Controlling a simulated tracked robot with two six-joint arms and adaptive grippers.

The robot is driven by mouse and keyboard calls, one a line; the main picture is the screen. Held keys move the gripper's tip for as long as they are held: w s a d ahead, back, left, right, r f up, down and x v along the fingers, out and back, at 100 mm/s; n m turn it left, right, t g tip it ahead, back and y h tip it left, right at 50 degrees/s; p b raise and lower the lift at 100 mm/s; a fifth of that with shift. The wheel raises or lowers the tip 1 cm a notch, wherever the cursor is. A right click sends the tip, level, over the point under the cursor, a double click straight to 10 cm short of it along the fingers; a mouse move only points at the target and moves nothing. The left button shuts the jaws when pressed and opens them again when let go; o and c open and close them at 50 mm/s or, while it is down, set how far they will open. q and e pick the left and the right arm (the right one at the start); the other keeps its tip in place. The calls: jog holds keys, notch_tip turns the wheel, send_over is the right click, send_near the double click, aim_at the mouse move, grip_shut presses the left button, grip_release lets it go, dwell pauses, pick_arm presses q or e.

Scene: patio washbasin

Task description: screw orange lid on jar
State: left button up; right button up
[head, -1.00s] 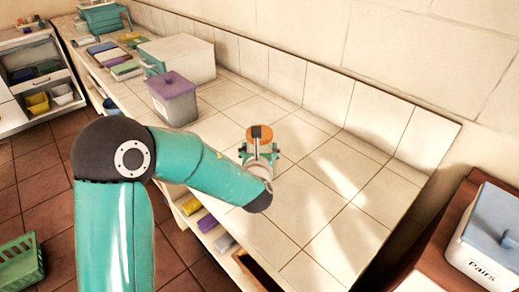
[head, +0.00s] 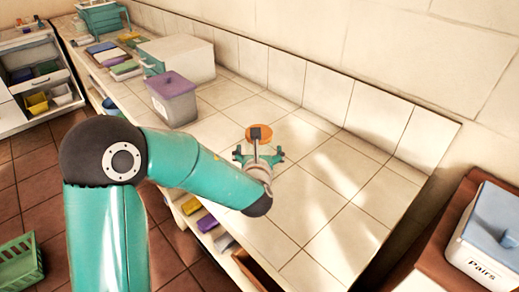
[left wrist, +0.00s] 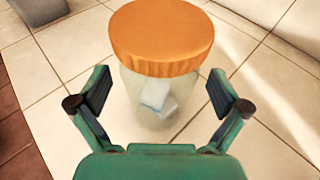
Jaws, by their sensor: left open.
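The orange lid (head: 268,131) sits on top of the clear jar (left wrist: 150,100), as the left wrist view shows the lid (left wrist: 162,38) from close up. The jar stands upright on the tiled counter with pale bluish pieces inside. I cannot tell whether the lid is threaded tight. My left gripper (head: 258,156) is open and empty. In the left wrist view its fingers (left wrist: 158,92) are spread wide, one on each side of the jar and apart from it. In the head view the gripper and wrist hide most of the jar. My right gripper does not show.
A grey bin with a purple lid (head: 172,98) stands left of the jar on the counter. A white box (head: 180,58) is behind it. A blue-lidded container marked Pairs (head: 492,235) is at the right. The counter right of the jar is clear.

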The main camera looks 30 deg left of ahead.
pick_arm(q)
jog(key=b+v, duration=0.1)
jog(key=v, duration=0.9)
jog(key=shift+s, duration=0.25)
jog(key=shift+d, duration=0.1)
